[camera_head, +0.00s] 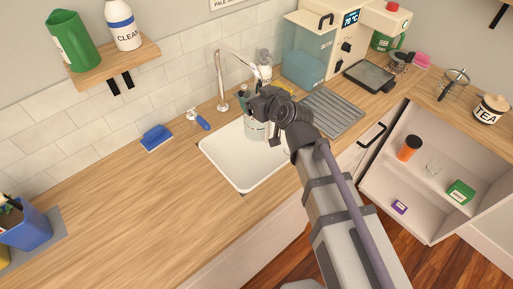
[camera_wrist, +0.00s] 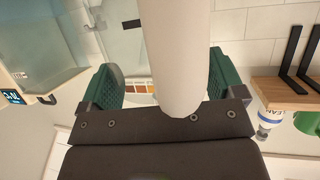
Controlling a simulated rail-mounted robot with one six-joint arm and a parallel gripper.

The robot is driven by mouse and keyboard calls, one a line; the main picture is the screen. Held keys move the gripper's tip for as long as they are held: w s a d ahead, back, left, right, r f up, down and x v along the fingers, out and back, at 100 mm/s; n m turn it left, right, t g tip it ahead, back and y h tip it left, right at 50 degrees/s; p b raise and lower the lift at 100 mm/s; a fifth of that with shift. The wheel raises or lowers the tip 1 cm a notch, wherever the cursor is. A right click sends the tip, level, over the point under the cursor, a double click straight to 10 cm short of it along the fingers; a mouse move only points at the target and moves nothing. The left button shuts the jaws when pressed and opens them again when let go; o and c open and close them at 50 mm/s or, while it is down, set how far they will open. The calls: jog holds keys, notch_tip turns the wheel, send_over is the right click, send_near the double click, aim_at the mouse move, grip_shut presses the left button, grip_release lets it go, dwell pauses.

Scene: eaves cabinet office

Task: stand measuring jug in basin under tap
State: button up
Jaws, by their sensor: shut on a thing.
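The measuring jug (camera_head: 255,131) is a pale, greyish vessel in the white basin (camera_head: 240,172), towards its back edge. My gripper (camera_head: 259,107) is shut at the jug's top and hides much of it. Whether the jug's base touches the basin floor cannot be told. The tap (camera_head: 219,80) rises behind the basin, and its spout arcs towards my gripper. In the wrist view, the green-padded fingers of my gripper (camera_wrist: 162,85) stand on both sides of a large white cylinder (camera_wrist: 178,60), probably the spout close to the camera. The grip itself is largely hidden there.
A soap bottle (camera_head: 265,66) stands behind the basin, and a ribbed drainer (camera_head: 332,112) lies at its right. An open drawer (camera_head: 425,190) juts out at right. The left counter is mostly clear.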

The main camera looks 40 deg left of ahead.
aim_at(259, 124)
notch_tip(259, 124, down, 10)
jog(key=b, duration=1)
jog(key=shift+d+f, duration=0.15)
jog(key=shift+f, duration=0.05)
jog(key=shift+r, duration=0.25)
jog(key=shift+f, duration=0.2)
jog(key=o, duration=1.1)
jog(key=shift+r, duration=0.2)
